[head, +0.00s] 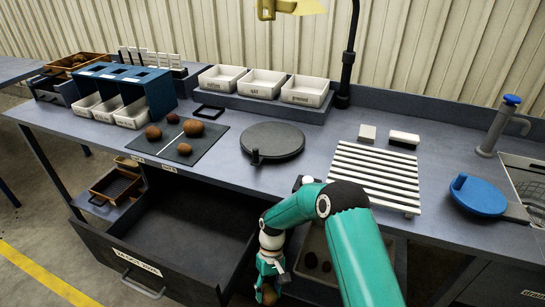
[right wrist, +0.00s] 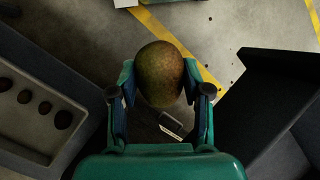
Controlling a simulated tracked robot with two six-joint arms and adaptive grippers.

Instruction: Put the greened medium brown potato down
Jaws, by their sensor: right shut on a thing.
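My right gripper (head: 270,272) is low in front of the bench, between the open dark drawer and a pale bin. It is shut on a brown potato with a greenish tint (right wrist: 160,72), which shows between both fingers in the right wrist view. In the head view only a small part of this potato (head: 268,294) shows at the bottom edge. The floor shows below the potato in the right wrist view, so it is held in the air. My left gripper is not in view.
The open dark drawer (head: 185,225) looks empty where it shows. The pale bin (right wrist: 22,130) holds several dark lumps. On the bench are a dark mat (head: 160,150) with several potatoes, a round grey plate (head: 275,140), a white slatted rack (head: 375,175) and white trays (head: 262,83).

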